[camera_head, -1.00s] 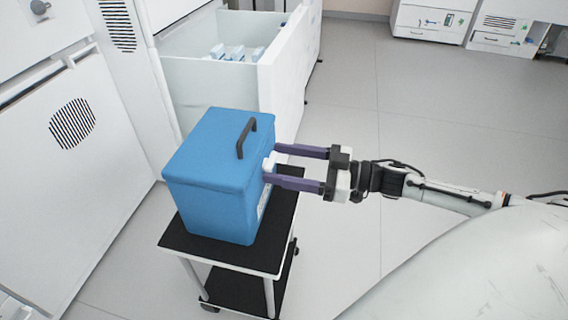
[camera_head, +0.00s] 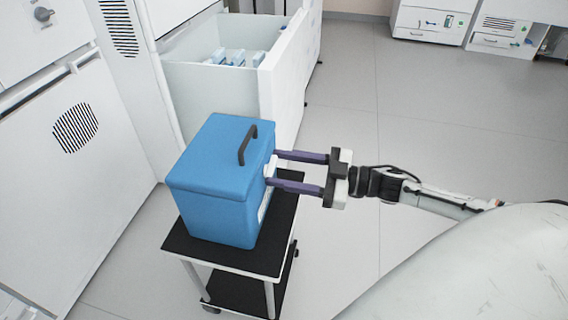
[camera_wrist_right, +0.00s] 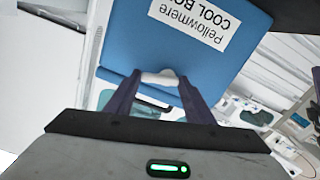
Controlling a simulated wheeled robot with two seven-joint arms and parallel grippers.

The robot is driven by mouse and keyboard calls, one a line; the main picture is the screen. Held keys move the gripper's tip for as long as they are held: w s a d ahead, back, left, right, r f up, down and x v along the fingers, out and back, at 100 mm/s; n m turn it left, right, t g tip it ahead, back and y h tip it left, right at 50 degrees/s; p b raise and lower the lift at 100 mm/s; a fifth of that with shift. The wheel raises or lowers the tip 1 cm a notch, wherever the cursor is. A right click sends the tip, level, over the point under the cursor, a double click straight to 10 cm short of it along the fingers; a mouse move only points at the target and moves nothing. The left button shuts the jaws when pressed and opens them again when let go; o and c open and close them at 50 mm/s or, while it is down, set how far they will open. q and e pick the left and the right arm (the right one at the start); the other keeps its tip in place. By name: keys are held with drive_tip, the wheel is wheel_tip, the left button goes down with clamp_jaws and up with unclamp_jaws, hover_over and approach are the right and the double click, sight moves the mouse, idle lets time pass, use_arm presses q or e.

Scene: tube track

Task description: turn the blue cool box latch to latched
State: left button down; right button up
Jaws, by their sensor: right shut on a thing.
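The blue cool box (camera_head: 215,205) stands upright on a small black-topped cart, with its lid down and a dark handle (camera_head: 247,145) on top. It also shows in the right wrist view (camera_wrist_right: 130,45), with a white label. A white latch (camera_wrist_right: 160,78) sits on the box side facing my right gripper; in the head view the latch (camera_head: 270,167) is partly hidden. My right gripper (camera_head: 272,168) reaches in from the right, its two purple fingers on either side of the latch and shut on it. My left gripper is not in view.
The cart's black top (camera_head: 270,245) has a narrow bare strip around the box. Behind stands an open white drawer (camera_head: 215,95) with several pale items in it. White cabinets (camera_head: 60,170) are close on the left. The floor (camera_head: 440,130) to the right is clear.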

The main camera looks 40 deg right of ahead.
drive_tip(key=shift+r+n+p, duration=0.25)
drive_tip(key=shift+n+p, duration=0.25)
drive_tip(key=shift+n, duration=0.4)
drive_tip(key=n+p, duration=0.1)
drive_tip(key=n, duration=0.1)
drive_tip(key=n+p, duration=0.1)
drive_tip(key=n, duration=0.2)
drive_tip(key=shift+s+a+r, duration=0.15)
drive_tip(key=n, duration=0.3)
drive_tip(key=shift+s, duration=0.1)
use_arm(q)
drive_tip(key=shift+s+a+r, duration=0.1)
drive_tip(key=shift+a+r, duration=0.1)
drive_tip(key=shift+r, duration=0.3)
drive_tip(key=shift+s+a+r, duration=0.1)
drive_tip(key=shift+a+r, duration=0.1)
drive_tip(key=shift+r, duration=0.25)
use_arm(e)
drive_tip(key=n, duration=0.5)
drive_tip(key=shift+s+a, duration=0.15)
drive_tip(key=shift+a, duration=0.1)
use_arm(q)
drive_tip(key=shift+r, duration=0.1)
use_arm(e)
drive_tip(key=o, duration=1.1)
drive_tip(key=shift+c, duration=0.2)
